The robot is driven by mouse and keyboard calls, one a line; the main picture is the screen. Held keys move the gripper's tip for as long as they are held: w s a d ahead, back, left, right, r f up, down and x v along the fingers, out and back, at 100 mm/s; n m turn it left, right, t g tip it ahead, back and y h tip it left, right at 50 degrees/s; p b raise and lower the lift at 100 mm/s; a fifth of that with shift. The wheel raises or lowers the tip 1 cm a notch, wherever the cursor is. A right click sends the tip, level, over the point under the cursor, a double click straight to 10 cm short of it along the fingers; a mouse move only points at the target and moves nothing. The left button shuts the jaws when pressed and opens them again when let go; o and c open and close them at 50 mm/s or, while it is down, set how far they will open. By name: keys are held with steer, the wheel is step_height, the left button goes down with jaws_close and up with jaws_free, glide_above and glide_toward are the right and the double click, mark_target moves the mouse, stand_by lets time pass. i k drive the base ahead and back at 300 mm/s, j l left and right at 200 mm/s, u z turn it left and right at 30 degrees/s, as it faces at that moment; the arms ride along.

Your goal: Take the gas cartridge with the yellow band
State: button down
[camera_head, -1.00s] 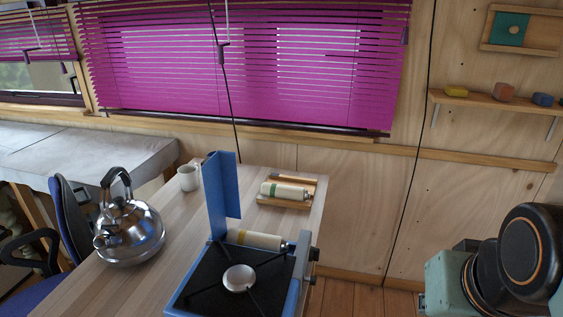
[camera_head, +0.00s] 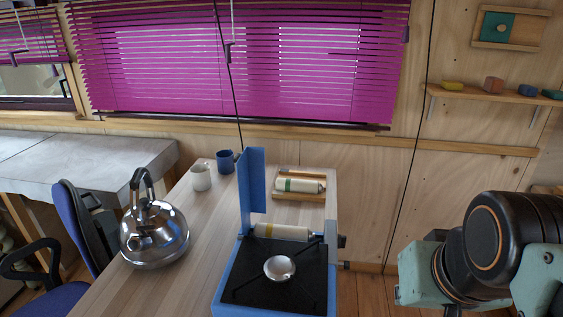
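The gas cartridge with the yellow band (camera_head: 282,232) is a pale cylinder lying on its side at the back of the blue camping stove (camera_head: 276,275). The stove's blue lid (camera_head: 251,180) stands upright at its back left. A similar cartridge with a green band (camera_head: 299,185) lies on a wooden tray (camera_head: 298,196) further back on the table. My arm shows at the right edge, well apart from the stove. My gripper is out of view.
A steel kettle (camera_head: 154,234) stands on the wooden table (camera_head: 190,285) left of the stove. A white mug (camera_head: 201,177) and a blue mug (camera_head: 226,161) stand behind it. An office chair (camera_head: 75,235) is at the left. A wall shelf (camera_head: 490,93) holds small blocks.

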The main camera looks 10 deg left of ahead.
mark_target(272, 230)
steer(key=k+j, duration=0.1)
steer(key=j, duration=0.25)
steer(key=k+j, duration=0.1)
steer(key=j, duration=0.25)
steer(key=k+j, duration=0.15)
steer(key=j, duration=0.2)
steer(key=k+j, duration=0.1)
steer(key=j, duration=0.3)
steer(key=k+j, duration=0.1)
steer(key=j, duration=0.25)
